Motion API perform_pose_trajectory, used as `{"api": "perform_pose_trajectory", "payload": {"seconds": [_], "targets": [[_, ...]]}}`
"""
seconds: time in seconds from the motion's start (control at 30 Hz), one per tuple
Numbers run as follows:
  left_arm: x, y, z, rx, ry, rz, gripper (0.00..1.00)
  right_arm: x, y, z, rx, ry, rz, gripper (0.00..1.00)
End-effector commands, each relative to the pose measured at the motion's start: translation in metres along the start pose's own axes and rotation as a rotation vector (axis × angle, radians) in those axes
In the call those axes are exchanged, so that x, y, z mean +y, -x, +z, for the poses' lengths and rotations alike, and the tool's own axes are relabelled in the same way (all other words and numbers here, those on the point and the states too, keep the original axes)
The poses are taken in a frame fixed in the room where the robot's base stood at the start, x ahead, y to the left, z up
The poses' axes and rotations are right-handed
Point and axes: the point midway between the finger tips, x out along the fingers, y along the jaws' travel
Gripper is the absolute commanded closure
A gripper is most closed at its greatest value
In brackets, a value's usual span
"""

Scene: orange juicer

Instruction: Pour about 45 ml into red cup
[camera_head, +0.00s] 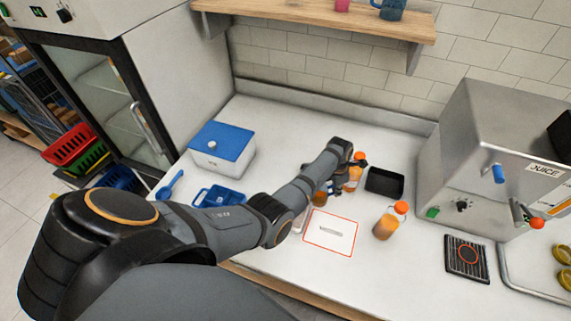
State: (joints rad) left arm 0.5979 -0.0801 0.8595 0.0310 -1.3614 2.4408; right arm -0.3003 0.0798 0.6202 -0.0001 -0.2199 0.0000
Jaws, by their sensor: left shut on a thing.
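My left gripper (355,162) is at the end of the arm reaching in from the left, over the middle of the counter. It is shut on what appears to be an orange juice bottle (352,183) with an orange cap, partly hidden by the gripper. Another juice bottle (384,224) with an orange cap stands on the counter, nearer and to the right. A further orange item (320,198) is mostly hidden by the arm. A pinkish-red cup (342,5) stands on the wall shelf, cut by the top edge. My right gripper is out of view.
A white mat with an orange outline (330,233) lies near the front edge. A black tray (385,183) sits right of the gripper. A steel juicer (480,150) with a drip grate (466,258) stands at right.

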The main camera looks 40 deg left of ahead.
Motion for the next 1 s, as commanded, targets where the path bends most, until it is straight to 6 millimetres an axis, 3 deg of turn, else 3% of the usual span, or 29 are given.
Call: {"api": "perform_pose_trajectory", "payload": {"seconds": [0.07, 0.3, 0.8, 1.0], "targets": [[-0.001, 0.014, -0.004, -0.043, 0.002, 0.003, 1.0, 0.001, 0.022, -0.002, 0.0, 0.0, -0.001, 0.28], [-0.001, 0.022, -0.017, -0.201, 0.0, 0.008, 1.0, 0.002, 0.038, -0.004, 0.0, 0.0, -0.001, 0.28], [-0.002, 0.045, -0.051, -0.52, -0.005, 0.014, 1.0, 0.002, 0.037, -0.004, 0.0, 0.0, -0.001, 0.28], [-0.002, 0.046, -0.056, -0.614, -0.006, 0.014, 1.0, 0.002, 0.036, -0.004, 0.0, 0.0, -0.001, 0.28]]}}
